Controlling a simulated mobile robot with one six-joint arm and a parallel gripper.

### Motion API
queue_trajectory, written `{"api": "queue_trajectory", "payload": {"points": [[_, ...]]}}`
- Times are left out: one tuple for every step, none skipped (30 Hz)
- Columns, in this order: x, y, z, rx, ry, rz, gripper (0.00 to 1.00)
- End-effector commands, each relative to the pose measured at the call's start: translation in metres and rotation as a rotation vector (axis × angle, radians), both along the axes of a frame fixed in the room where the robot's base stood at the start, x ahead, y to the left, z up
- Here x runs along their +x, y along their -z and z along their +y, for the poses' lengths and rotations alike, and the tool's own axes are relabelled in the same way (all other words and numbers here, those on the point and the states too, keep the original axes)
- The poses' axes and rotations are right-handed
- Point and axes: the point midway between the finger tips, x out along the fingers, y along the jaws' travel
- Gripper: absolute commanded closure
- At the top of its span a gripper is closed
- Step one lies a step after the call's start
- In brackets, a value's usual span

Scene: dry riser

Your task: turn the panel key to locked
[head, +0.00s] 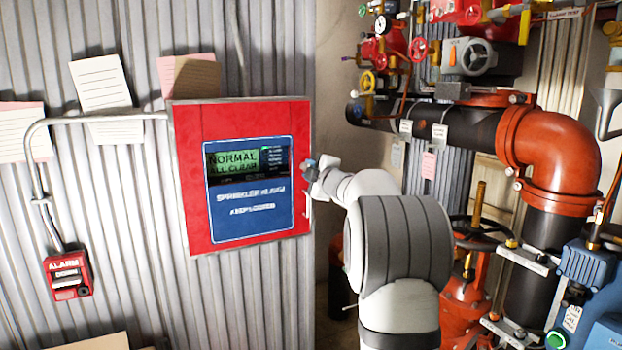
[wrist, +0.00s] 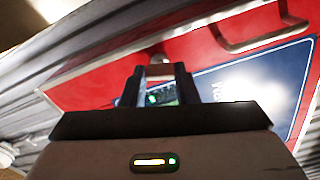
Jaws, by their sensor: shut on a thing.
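The red alarm panel (head: 190,215) hangs on the corrugated wall in the head view, its screen (head: 247,163) reading NORMAL ALL CLEAR. Its red face (wrist: 100,88) also fills much of the wrist view. My gripper (head: 312,172) is at the panel's right edge in the head view, where my arm hides most of it. In the wrist view my gripper (wrist: 160,72) is shut on a small pale metal piece (wrist: 158,60), apparently the panel key, at the panel face. Most of the key is hidden between the fingers, so its turn position cannot be told.
A metal handle (wrist: 262,38) sticks out from the panel in the wrist view. A red alarm box (head: 68,278) and a conduit (head: 38,165) are on the wall at left. Red valves and a large orange pipe (head: 565,150) crowd the right side.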

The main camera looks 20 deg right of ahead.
Motion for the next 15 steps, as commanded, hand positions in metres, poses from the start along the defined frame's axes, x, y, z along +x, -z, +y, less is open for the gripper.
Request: {"api": "queue_trajectory", "payload": {"points": [[0.0001, 0.0029, 0.0005, -0.038, -0.001, -0.002, 0.96], [0.0001, 0.0027, 0.0005, -0.062, -0.001, -0.003, 0.96], [0.0001, 0.0027, 0.0005, -0.091, -0.001, -0.003, 0.96], [0.0001, 0.0026, 0.0005, -0.111, -0.001, -0.004, 0.96], [0.0001, 0.0026, 0.0005, -0.13, -0.001, -0.005, 0.96], [0.0, 0.0025, 0.0004, -0.155, 0.0, -0.005, 0.96], [0.0001, 0.0025, 0.0004, -0.172, -0.001, -0.006, 0.96], [0.0001, 0.0024, 0.0005, -0.189, -0.001, -0.006, 0.96], [0.0001, 0.002, 0.0005, -0.208, -0.001, -0.007, 0.96], [0.0001, 0.0018, 0.0005, -0.221, -0.001, -0.008, 0.96], [0.0001, 0.0016, 0.0005, -0.234, -0.001, -0.008, 0.96], [0.0001, 0.0014, 0.0005, -0.248, -0.001, -0.008, 0.96], [0.0001, 0.0013, 0.0005, -0.258, -0.001, -0.009, 0.96], [0.0002, 0.0013, 0.0006, -0.267, -0.001, -0.009, 0.96], [0.0002, 0.0012, 0.0006, -0.278, -0.001, -0.009, 0.96]]}}
